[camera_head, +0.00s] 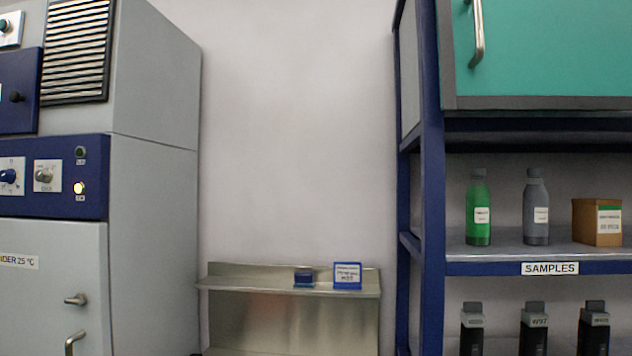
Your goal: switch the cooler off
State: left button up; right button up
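A tall grey cabinet machine (155,220) with dark blue control panels stands at the left, cut off by the picture edge. Its door label (19,261) reads "...IDER 25 °C", with the start cut off; I cannot tell whether this is the cooler. The lower panel (100,165) carries a blue knob (8,176), a grey knob (44,175), a dark green lamp (80,152) and a lit pale yellow lamp (79,187). A black knob (15,97) sits on the panel above. The small knob labels are unreadable. Neither gripper is in view.
A low metal shelf (230,283) by the back wall holds a small blue box (304,278) and a blue-framed sign (347,275). At right, a blue rack (431,200) holds bottles, a brown box (597,222) and black containers under a teal cabinet (550,50).

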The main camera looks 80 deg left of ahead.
aim_at(45, 175)
jog(key=u, duration=4.2)
